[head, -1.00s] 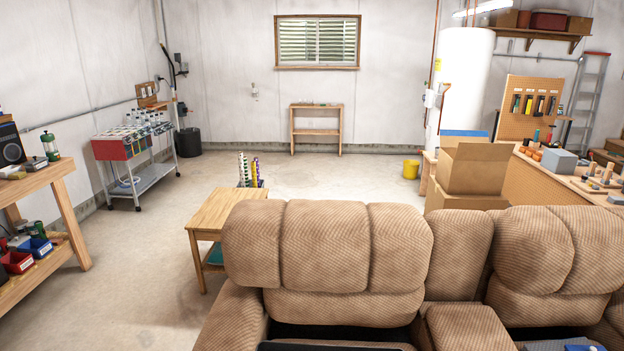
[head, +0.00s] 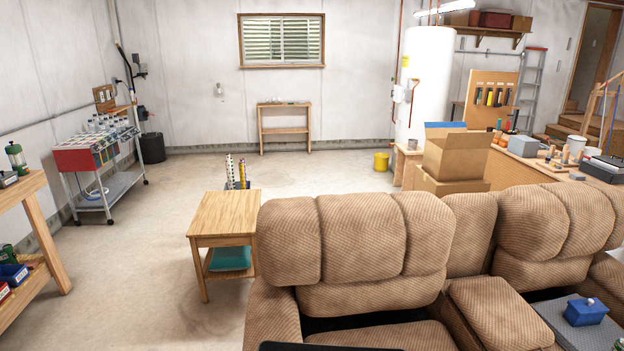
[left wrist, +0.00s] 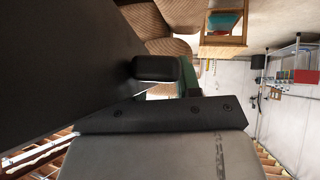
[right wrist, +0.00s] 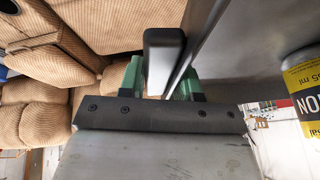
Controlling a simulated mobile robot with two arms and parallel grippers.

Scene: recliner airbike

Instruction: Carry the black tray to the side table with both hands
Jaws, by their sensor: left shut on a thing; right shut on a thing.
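The black tray (head: 330,347) shows only as a dark edge at the bottom of the head view. Its dark surface also fills part of the left wrist view (left wrist: 60,70) and the right wrist view (right wrist: 240,45). My left gripper (left wrist: 172,85) is shut on one tray handle. My right gripper (right wrist: 160,80), with green fingers, is shut on the other handle. A can with a yellow label (right wrist: 303,85) is by the tray in the right wrist view. The wooden side table (head: 225,215) stands ahead, left of the recliner, with its top bare.
The brown recliner sofa (head: 350,240) fills the front right and adjoins the side table. A workbench (head: 30,235) stands at the left edge. A teal item (head: 231,258) lies on the table's lower shelf. The floor left of the table is clear.

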